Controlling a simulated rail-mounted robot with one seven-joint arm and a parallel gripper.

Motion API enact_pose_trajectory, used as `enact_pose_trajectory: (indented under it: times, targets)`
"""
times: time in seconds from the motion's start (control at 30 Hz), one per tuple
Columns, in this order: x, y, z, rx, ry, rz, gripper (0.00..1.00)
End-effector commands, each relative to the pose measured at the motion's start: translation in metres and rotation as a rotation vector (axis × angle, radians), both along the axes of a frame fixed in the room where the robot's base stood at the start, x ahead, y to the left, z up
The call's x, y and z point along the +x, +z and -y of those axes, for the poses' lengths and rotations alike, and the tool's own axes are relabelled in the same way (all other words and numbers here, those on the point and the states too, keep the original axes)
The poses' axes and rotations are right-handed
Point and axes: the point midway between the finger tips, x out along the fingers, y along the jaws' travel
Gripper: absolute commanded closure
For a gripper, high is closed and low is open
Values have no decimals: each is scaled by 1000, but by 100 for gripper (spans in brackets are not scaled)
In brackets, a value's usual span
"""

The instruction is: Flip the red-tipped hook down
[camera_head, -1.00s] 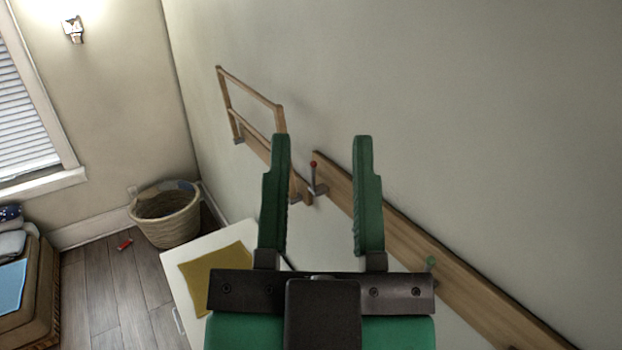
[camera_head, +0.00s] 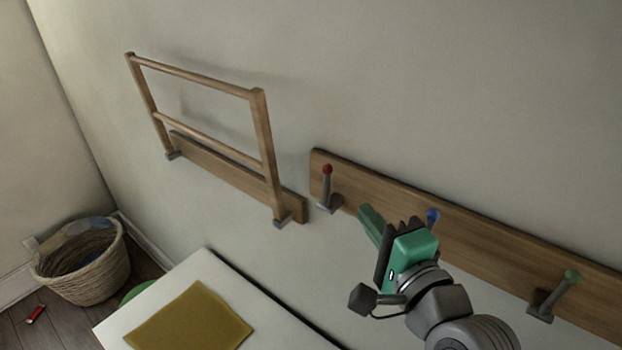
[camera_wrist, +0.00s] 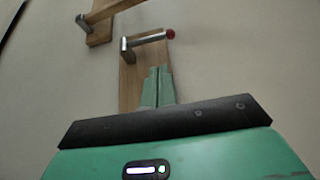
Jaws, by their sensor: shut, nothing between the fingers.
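The red-tipped hook (camera_head: 327,185) stands upright at the left end of a wooden wall board (camera_head: 480,245). In the wrist view the same hook (camera_wrist: 150,40) shows as a grey peg with a red ball at its end, just beyond my fingertips. My gripper (camera_head: 366,212) is to the right of the hook in the head view, a small gap apart from it. In the wrist view the green fingers of my gripper (camera_wrist: 158,75) are together, with nothing between them, and point toward the hook's board.
A blue-tipped hook (camera_head: 432,216) is partly hidden behind my gripper, and a green-tipped hook (camera_head: 556,292) sits farther right. A wooden folding rack (camera_head: 262,150) is on the wall to the left. Below are a white table (camera_head: 280,325) with a yellow cloth (camera_head: 190,322) and a wicker basket (camera_head: 85,265).

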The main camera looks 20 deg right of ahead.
Motion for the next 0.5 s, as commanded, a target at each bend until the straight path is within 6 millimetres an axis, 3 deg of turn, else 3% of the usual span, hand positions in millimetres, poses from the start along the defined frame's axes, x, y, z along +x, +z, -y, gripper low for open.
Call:
enact_pose_trajectory:
  times: [0.27,0.5]
  targets:
    - [3,2,-1,-4,1,1,100]
    - [43,3,-3,-5,3,-1,100]
